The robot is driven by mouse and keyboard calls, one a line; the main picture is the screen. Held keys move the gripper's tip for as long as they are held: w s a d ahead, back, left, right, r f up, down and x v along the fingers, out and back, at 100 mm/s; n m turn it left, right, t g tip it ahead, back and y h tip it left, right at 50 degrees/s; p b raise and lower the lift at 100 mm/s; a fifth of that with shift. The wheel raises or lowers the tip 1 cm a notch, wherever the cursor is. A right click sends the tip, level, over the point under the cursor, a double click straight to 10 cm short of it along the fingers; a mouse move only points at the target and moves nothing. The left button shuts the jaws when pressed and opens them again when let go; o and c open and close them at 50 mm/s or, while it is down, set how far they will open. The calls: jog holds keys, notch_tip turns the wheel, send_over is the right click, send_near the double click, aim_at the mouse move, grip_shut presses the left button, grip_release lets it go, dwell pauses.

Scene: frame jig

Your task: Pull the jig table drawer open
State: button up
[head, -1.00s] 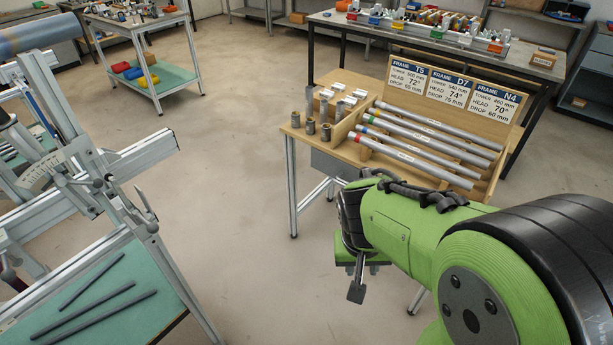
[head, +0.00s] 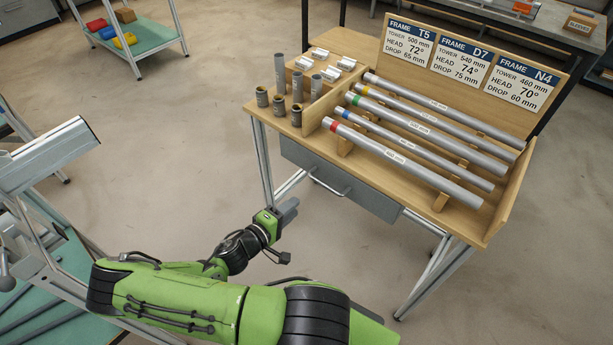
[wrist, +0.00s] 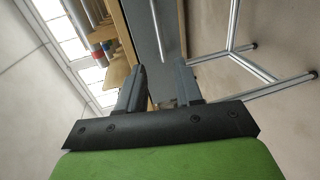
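The grey drawer (head: 365,196) sits under the wooden table top, and its front looks flush, so it appears shut. A thin bar handle (head: 329,184) runs along its front. In the wrist view the drawer front (wrist: 141,22) and its bar handle (wrist: 157,38) lie beyond my fingertips. My gripper (head: 290,208) is in front of the drawer, left of and a little below the handle in the head view. In the wrist view my gripper (wrist: 160,68) is open, with its two fingers apart and nothing held. The handle appears apart from the fingers.
The wooden table (head: 268,118) carries several grey tubes (head: 410,158), small cylinders (head: 296,115) and a sign board (head: 470,66). Its metal legs (head: 262,160) stand near my gripper. A metal frame with a green shelf stands at left. The floor between is clear.

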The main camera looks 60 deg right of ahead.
aim_at(323, 185)
jog(key=x, duration=0.5)
jog(key=b+x, duration=0.1)
jog(key=x, duration=0.4)
jog(key=b+x, duration=0.1)
jog(key=x, duration=0.4)
jog(key=shift+s+d, duration=0.1)
jog(key=shift+s, duration=0.15)
grip_shut()
